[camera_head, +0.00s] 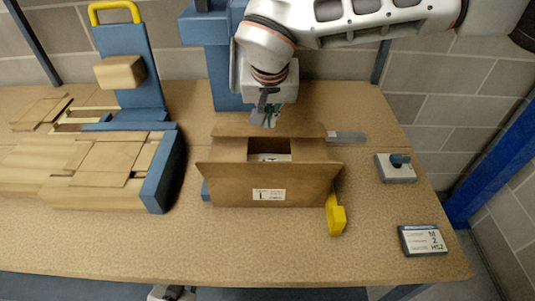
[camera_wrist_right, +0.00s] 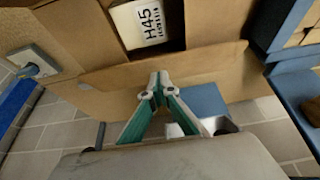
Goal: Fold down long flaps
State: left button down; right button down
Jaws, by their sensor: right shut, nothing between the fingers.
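An open cardboard box (camera_head: 225,187) stands upright on the table, with a white label on its front. Its short flaps are folded inward, leaving a gap in the middle where a white labelled item (camera_head: 270,157) shows inside. The front long flap (camera_head: 215,170) leans outward toward me. The back long flap (camera_head: 235,130) stands raised at the rear edge. My right gripper (camera_head: 264,120) is shut and empty, just behind and above the back flap. In the right wrist view the closed fingertips (camera_wrist_right: 158,80) overlap that flap (camera_wrist_right: 215,62); contact cannot be told.
Flat cardboard blanks (camera_head: 85,165) and a blue stand with a yellow handle (camera_head: 115,12) fill the left. A yellow piece (camera_head: 337,220) is beside the box. A button device (camera_head: 397,167) and a label display (camera_head: 422,240) are at right. The front table is clear.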

aim_at(269, 131)
jog(key=shift+f, duration=0.3)
jog(key=shift+f+b, duration=0.35)
jog(key=shift+b, duration=0.05)
jog(key=shift+f, duration=0.35)
jog(key=shift+f+b, duration=0.35)
jog(key=shift+b, duration=0.05)
jog(key=shift+f, duration=0.3)
jog(key=shift+r, duration=0.1)
notch_tip(269, 131, up, 6)
jog(key=p, duration=0.4)
jog(key=shift+r, duration=0.65)
